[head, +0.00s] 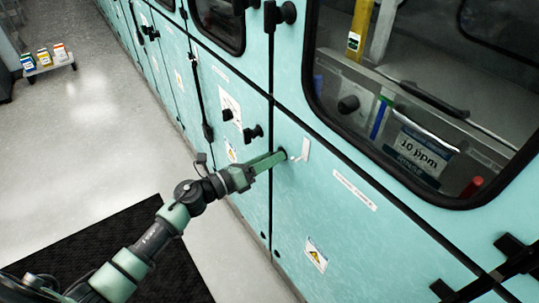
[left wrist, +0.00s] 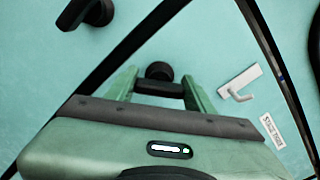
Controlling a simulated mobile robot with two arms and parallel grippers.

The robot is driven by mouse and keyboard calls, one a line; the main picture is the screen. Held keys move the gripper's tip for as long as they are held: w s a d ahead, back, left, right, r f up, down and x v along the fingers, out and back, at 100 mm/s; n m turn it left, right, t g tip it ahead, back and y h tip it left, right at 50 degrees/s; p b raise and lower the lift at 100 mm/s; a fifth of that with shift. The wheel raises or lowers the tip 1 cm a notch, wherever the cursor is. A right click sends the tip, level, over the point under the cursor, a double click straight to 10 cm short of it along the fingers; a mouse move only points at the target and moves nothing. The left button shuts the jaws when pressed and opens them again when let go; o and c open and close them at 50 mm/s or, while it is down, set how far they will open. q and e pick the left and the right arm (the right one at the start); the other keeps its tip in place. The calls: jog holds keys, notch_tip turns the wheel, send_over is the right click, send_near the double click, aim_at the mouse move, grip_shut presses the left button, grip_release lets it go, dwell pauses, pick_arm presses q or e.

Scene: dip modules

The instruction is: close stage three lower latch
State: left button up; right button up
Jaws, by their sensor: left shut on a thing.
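The teal cabinet panel (head: 320,215) carries the lower latch (left wrist: 159,72), a black knob with a dark bar, seen in the left wrist view. My left gripper (head: 278,157) reaches in from the left, its green fingers against the panel. In the left wrist view my left gripper (left wrist: 160,92) has one finger on each side of the latch's dark bar and is shut on it. In the head view the fingers hide most of the latch. A label (left wrist: 272,131) lies to the right of the latch. My right gripper is not in view.
A white hook (head: 304,150) sits just right of the gripper. A large window (head: 440,95) is above right. Open floor (head: 120,130) and a black mat (head: 110,245) lie left. A low trolley (head: 48,65) stands far off.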

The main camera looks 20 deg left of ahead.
pick_arm(q)
jog(key=n+p, duration=0.2)
jog(key=n, duration=0.3)
jog(key=shift+n, duration=0.3)
jog(key=n+p, duration=0.1)
jog(key=n, duration=0.3)
jog(key=shift+p, duration=0.3)
jog(key=shift+f, duration=0.1)
jog(key=shift+n, duration=0.4)
jog(key=o, duration=1.4)
jog(key=shift+a, duration=0.1)
jog(key=shift+b+v, duration=0.8)
jog(key=shift+v, duration=3.1)
